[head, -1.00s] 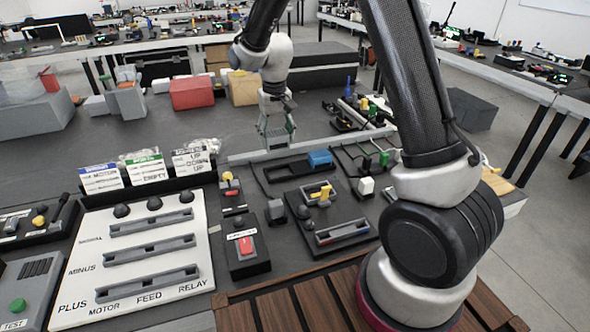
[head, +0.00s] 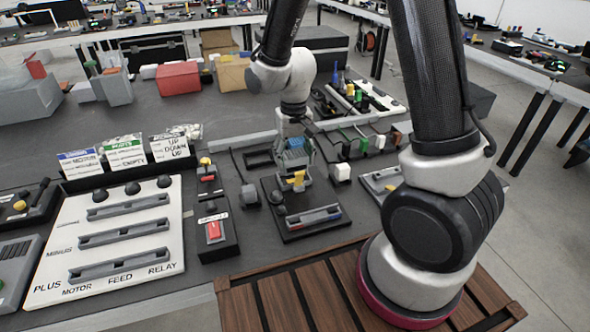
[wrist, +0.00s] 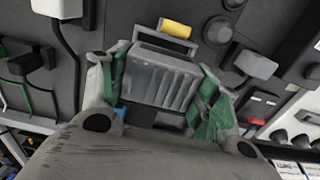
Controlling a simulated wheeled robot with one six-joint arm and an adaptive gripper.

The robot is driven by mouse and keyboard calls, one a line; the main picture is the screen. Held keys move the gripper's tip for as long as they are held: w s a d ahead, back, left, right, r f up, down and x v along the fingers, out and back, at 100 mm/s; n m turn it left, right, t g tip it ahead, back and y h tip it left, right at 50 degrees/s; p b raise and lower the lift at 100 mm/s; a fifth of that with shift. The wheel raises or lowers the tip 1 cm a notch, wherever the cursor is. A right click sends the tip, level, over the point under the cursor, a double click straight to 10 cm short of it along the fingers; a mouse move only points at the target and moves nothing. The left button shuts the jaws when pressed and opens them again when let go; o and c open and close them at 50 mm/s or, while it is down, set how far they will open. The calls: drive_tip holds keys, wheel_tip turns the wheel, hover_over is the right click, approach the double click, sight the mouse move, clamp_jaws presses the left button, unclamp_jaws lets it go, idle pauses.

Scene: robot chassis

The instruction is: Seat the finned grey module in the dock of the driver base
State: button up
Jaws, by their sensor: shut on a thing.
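The finned grey module (wrist: 163,78) is held between the green-padded fingers of my gripper (wrist: 162,98) in the wrist view, with its fins facing the camera.
A white block (head: 341,172) and upright coloured connectors (head: 363,146) stand to the right. A switch box with a red rocker (head: 214,230) and a white panel (head: 120,240) lie left.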

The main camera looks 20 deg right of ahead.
sight(293, 168)
drive_tip(key=shift+f, duration=2.1)
drive_tip(key=shift+f, duration=0.15)
drive_tip(key=o, duration=1.2)
drive_tip(key=shift+c, duration=0.2)
